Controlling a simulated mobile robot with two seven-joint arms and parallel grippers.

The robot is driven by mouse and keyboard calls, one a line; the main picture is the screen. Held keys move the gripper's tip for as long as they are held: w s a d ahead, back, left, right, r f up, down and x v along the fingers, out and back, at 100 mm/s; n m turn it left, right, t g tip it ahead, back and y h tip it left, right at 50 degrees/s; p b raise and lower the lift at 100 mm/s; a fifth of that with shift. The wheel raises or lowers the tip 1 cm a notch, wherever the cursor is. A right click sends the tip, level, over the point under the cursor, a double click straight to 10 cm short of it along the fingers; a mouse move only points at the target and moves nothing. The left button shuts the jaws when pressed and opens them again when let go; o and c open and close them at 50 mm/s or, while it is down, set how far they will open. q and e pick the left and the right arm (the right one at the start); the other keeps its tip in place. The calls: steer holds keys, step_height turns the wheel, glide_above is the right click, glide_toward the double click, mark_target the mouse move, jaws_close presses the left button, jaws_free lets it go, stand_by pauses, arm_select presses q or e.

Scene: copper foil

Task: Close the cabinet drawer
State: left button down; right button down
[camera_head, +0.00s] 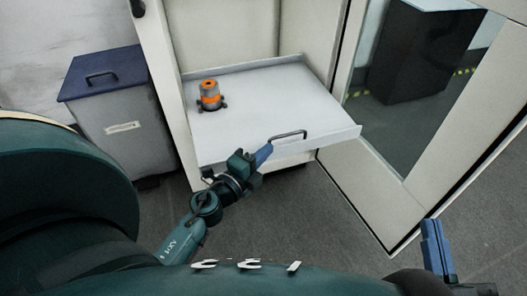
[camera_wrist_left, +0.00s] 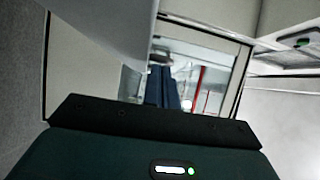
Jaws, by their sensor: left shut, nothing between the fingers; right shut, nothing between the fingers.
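The cabinet drawer (camera_head: 265,98) is a light grey, tray-like drawer. It stands pulled out of the white cabinet (camera_head: 228,38) in the head view. A bar handle (camera_head: 288,135) is on its front edge. My left gripper (camera_head: 264,153) is shut and empty, close to the drawer front just left of the handle; whether it touches cannot be told. Its blue fingers also show in the left wrist view (camera_wrist_left: 165,88), below a pale panel. My right gripper (camera_head: 436,243) is shut and empty at the lower right, away from the drawer.
An orange and grey device (camera_head: 210,96) stands on the drawer's left part. A glass-paned cabinet door (camera_head: 355,195) stands open to the right. A grey bin with a blue lid (camera_head: 105,75) is on the left. Dark floor (camera_head: 300,225) is clear in front.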

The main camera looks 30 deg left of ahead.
mark_target(238, 104)
stand_by(0.3)
